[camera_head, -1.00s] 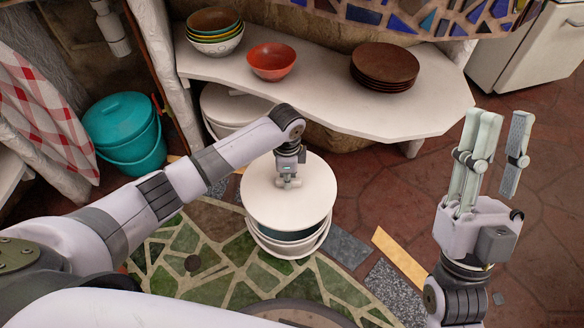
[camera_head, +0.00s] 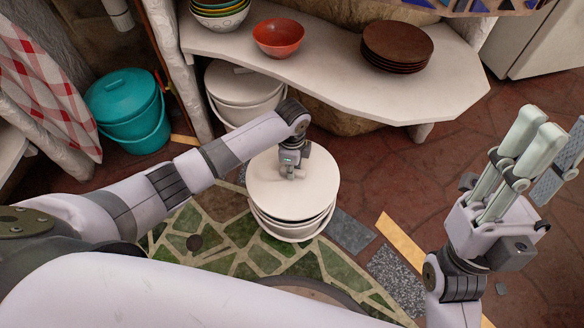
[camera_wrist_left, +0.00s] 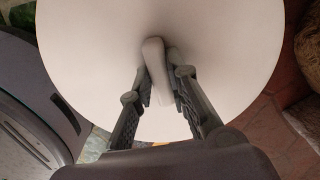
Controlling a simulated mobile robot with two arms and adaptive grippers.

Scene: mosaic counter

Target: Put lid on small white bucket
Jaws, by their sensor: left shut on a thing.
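The white lid (camera_head: 268,190) is a round disc with a raised handle. My left gripper (camera_head: 292,172) is shut on that handle, which shows between its fingers in the left wrist view (camera_wrist_left: 157,68). The small white bucket (camera_head: 290,232) stands on the floor directly under the lid, with only its side and rim showing. The lid covers the bucket's mouth and lies at or very close to the rim; I cannot tell whether it is fully seated. My right gripper (camera_head: 530,165) is raised at the right, open and empty, away from the bucket.
A larger lidded white bucket (camera_head: 240,90) stands under the white counter (camera_head: 330,70). A teal bucket (camera_head: 128,108) is at the left. An orange bowl (camera_head: 279,38) and brown plates (camera_head: 397,46) sit on the counter.

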